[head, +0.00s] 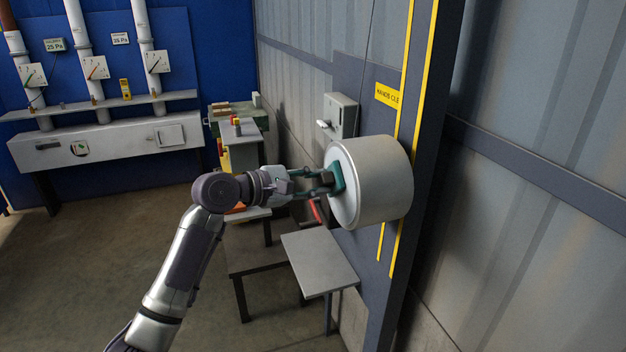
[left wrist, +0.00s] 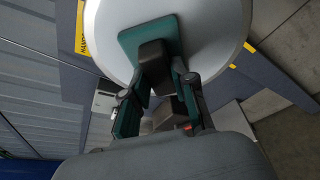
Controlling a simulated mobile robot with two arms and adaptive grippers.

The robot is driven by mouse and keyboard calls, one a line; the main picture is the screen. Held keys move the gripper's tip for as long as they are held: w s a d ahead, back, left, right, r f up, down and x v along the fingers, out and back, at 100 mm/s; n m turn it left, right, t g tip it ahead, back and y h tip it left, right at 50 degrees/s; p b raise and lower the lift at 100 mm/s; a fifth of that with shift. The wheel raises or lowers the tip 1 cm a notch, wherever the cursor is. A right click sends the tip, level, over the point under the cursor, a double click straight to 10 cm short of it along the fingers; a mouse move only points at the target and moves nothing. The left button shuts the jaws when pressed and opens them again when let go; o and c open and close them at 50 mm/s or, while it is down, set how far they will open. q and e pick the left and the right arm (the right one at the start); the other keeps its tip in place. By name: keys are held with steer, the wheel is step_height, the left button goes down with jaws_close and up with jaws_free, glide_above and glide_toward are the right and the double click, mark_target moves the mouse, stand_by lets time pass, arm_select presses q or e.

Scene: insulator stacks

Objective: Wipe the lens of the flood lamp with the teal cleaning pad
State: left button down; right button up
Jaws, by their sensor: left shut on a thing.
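The flood lamp (head: 375,180) is a large pale drum mounted on a dark post, its round front facing left toward my arm. Its pale lens face also fills the top of the left wrist view (left wrist: 215,55). My left gripper (head: 325,181) is shut on the dark block-like handle of the teal cleaning pad (head: 337,176). The pad also shows in the left wrist view (left wrist: 132,42); it lies at the lens face and looks in contact, though the exact gap is hard to tell. The pad covers part of the lens. My right gripper is not in view.
A small grey table (head: 318,262) stands below the lamp. A grey wall box (head: 340,115) with a handle is behind it, near a yellow sign (head: 387,95). A bench with gauges (head: 100,145) is at the far left. Open floor lies at lower left.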

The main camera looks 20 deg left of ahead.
arm_select(q)
steer(key=shift+s+d, duration=0.65)
steer(key=shift+s, duration=0.3)
steer(key=shift+s+d, duration=0.6)
steer(key=shift+s, duration=0.3)
steer(key=shift+s+d, duration=0.65)
steer(key=shift+s, duration=0.3)
steer(key=shift+a, duration=0.15)
steer(key=shift+s+a, duration=0.15)
steer(key=shift+a, duration=0.1)
steer(key=shift+s+a, duration=0.75)
steer(key=shift+a, duration=0.3)
steer(key=shift+s+a, duration=0.7)
steer(key=shift+a, duration=0.35)
steer(key=s+a, duration=0.1)
steer(key=a, duration=0.1)
steer(key=shift+s+a, duration=0.3)
steer(key=shift+s, duration=0.1)
steer(key=shift+w+d, duration=0.1)
